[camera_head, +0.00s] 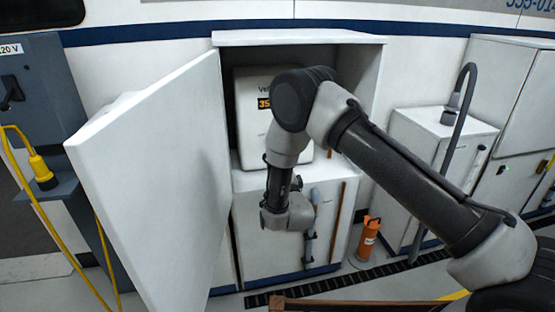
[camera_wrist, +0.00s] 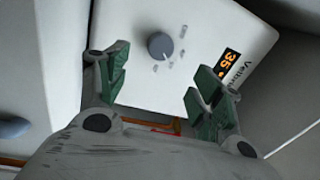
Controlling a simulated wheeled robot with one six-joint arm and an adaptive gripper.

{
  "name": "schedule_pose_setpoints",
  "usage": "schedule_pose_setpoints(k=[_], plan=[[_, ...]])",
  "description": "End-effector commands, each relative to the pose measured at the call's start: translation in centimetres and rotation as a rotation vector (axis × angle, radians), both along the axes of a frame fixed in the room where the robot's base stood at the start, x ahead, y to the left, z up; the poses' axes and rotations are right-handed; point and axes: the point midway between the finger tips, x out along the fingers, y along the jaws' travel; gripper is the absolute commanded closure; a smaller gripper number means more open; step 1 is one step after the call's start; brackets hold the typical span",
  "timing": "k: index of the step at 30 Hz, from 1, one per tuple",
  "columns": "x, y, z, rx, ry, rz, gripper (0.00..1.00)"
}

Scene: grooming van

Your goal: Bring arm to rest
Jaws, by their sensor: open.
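My arm reaches across the head view from the lower right, bent at the elbow, with its wrist (camera_head: 287,212) hanging in front of the open cabinet. My gripper (camera_wrist: 160,98) is open and empty in the wrist view, its two green-padded fingers spread apart. Beyond the fingers is a white box with a grey knob (camera_wrist: 160,46) and an orange display (camera_wrist: 229,66). The same white box (camera_head: 251,112) stands inside the cabinet in the head view, partly hidden by my arm. The fingertips appear apart from the knob. The fingers are hidden in the head view.
The white cabinet door (camera_head: 155,190) stands wide open left of my arm. The cabinet top (camera_head: 300,37) overhangs the box. An orange cylinder (camera_head: 367,240) stands on the floor to the right. A yellow cable and plug (camera_head: 40,167) hang at the far left. A white sink unit (camera_head: 430,140) is at right.

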Motion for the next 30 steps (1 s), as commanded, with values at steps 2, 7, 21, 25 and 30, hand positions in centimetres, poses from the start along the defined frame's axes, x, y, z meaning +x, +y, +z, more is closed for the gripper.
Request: schedule_pose_setpoints(k=[2,7,21,25,30], plan=[[-0.2,-0.1,0.0,0.0,0.001,0.0,0.34],[-0.3,-0.1,0.0,0.0,0.001,0.0,0.34],[-4.7,-0.3,-14.0,-0.645,0.428,0.186,0.34],[-9.2,-1.7,-15.3,-0.926,0.62,0.391,0.34],[-14.7,-7.0,-9.7,-1.21,0.804,0.693,0.34]])
